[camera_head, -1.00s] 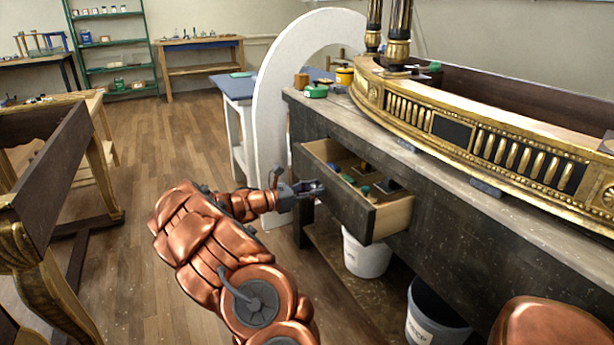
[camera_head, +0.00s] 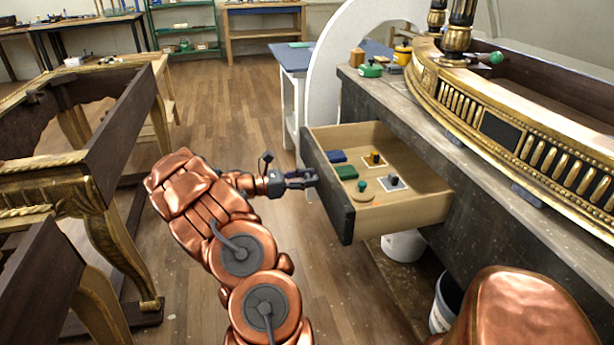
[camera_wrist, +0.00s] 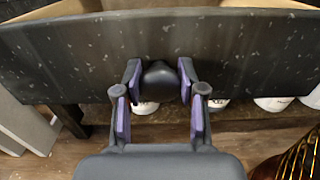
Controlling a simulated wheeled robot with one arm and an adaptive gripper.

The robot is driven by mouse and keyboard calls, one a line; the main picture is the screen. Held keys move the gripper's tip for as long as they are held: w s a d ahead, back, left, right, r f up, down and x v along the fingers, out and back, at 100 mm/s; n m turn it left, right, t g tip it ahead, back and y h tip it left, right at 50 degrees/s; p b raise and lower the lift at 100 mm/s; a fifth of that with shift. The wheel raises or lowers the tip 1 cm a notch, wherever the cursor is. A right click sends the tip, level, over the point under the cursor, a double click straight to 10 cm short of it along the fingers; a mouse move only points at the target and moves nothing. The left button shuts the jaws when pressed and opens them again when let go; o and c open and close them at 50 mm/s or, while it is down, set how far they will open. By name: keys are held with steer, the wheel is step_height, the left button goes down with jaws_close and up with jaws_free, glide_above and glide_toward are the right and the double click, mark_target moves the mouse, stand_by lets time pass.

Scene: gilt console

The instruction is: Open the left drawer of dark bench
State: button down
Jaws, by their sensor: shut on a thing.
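The dark bench (camera_head: 425,125) runs along the right side in the head view. Its left drawer (camera_head: 345,215) stands well out, with a dark front and pale wooden sides. Small blue, green and yellow items lie inside it. My gripper (camera_head: 312,178) is at the outer face of the drawer front. In the wrist view, my gripper (camera_wrist: 160,100) has its fingers on both sides of a dark rounded knob (camera_wrist: 160,80) on the drawer front (camera_wrist: 85,55) and is shut on it. The knob is hidden by the fingers in the head view.
White buckets (camera_head: 404,246) stand under the bench. A gilt console piece (camera_head: 500,130) lies on the bench top. Gilt-legged dark frames (camera_head: 110,215) stand at the left. A white arch (camera_head: 325,85) stands behind the drawer. Wooden floor between is clear.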

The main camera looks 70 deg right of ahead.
steer(key=c, duration=0.7)
jaws_free()
steer(key=v, duration=1.2)
